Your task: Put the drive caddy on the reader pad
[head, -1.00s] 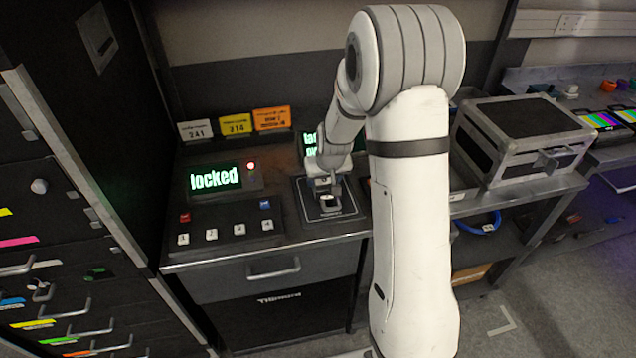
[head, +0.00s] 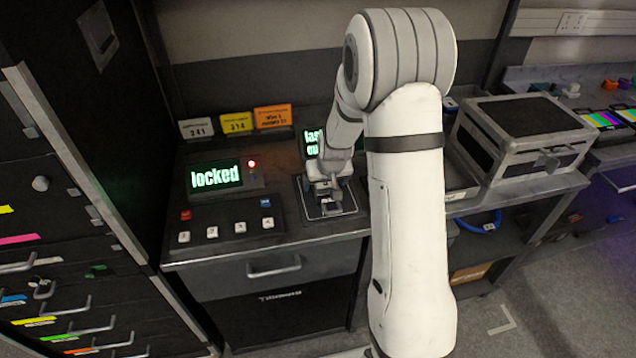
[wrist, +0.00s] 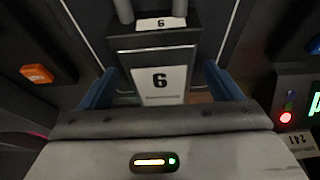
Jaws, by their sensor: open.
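The drive caddy (wrist: 158,80) is a dark block with a white label bearing one digit, which looks like a 6. In the wrist view it lies between the blue fingertips of my gripper (wrist: 158,88); dark gaps show beside it. In the head view my gripper (head: 328,198) is low over the reader pad (head: 312,210), a dark square with a pale outline on the bench. The gripper is open around the caddy. My gripper largely hides the caddy in the head view. I cannot tell whether it rests on the pad.
A console with a screen reading "locked" (head: 215,176) and several keys stands left of the pad. A second green-text screen (head: 312,142) is partly behind my arm. Coloured cards (head: 236,123) stand at the back. A metal case (head: 520,135) is on the right; a drawer cabinet (head: 60,270) is left.

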